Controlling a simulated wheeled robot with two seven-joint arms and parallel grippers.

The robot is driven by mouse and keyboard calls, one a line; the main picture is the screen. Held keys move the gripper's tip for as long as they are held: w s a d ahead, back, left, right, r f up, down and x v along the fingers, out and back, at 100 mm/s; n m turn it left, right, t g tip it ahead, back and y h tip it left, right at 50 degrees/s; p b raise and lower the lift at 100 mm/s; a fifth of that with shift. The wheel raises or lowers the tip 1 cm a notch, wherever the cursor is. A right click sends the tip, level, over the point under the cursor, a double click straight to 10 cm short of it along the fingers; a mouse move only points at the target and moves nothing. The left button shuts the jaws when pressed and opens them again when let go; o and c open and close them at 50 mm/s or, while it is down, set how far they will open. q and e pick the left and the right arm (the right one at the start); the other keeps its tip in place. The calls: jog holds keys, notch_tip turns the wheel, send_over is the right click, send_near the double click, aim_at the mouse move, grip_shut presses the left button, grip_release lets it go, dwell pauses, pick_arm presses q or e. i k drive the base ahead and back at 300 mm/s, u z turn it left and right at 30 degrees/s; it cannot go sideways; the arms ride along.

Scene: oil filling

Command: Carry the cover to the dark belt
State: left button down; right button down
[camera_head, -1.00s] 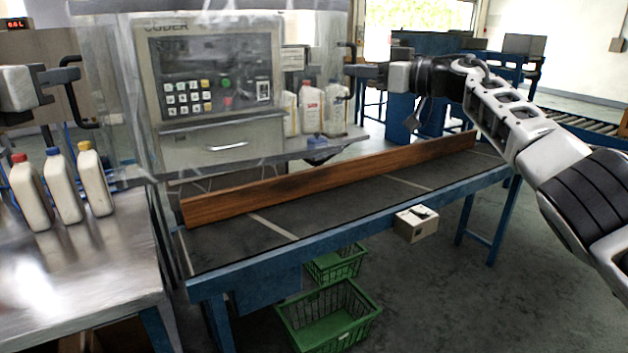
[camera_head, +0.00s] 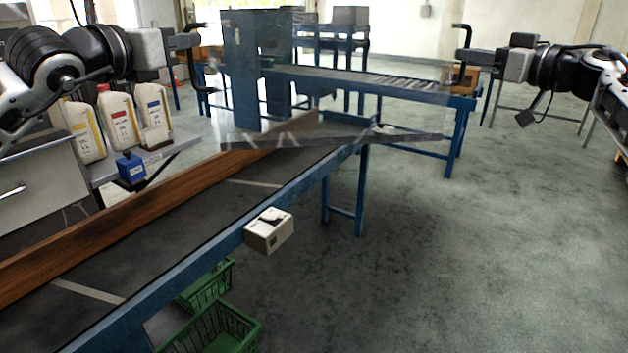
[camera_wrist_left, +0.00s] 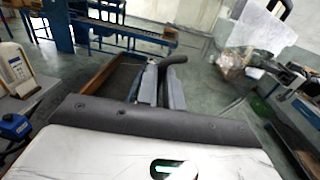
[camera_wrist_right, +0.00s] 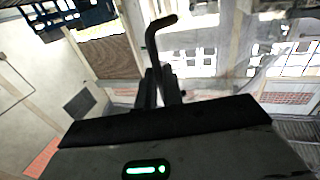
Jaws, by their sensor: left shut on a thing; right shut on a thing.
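The cover (camera_head: 410,138) is a clear, see-through box with black side handles; only its lower edge and faint panels show. It hangs in the air between my grippers, in front of the far end of the dark belt (camera_head: 195,218) in the head view. My left gripper (camera_head: 190,42) is shut on the left black handle (camera_head: 203,88). My right gripper (camera_head: 470,56) is shut on the right black handle (camera_head: 459,78). The handles also show in the left wrist view (camera_wrist_left: 175,60) and right wrist view (camera_wrist_right: 153,40), between the fingers.
A wooden board (camera_head: 130,215) runs along the belt's far side. A small grey box (camera_head: 268,231) is fixed to the belt's near side. Green baskets (camera_head: 215,330) sit below. White bottles (camera_head: 118,120) stand at left. A roller conveyor (camera_head: 370,85) stands behind. The floor at right is clear.

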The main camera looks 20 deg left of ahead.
aim_at(305, 150)
jog(key=z, duration=0.65)
jog(key=i, duration=2.8)
jog(key=u, duration=1.15)
jog(key=i, duration=0.75)
jog(key=u, duration=1)
jog(key=i, duration=0.2)
jog(key=u, duration=0.2)
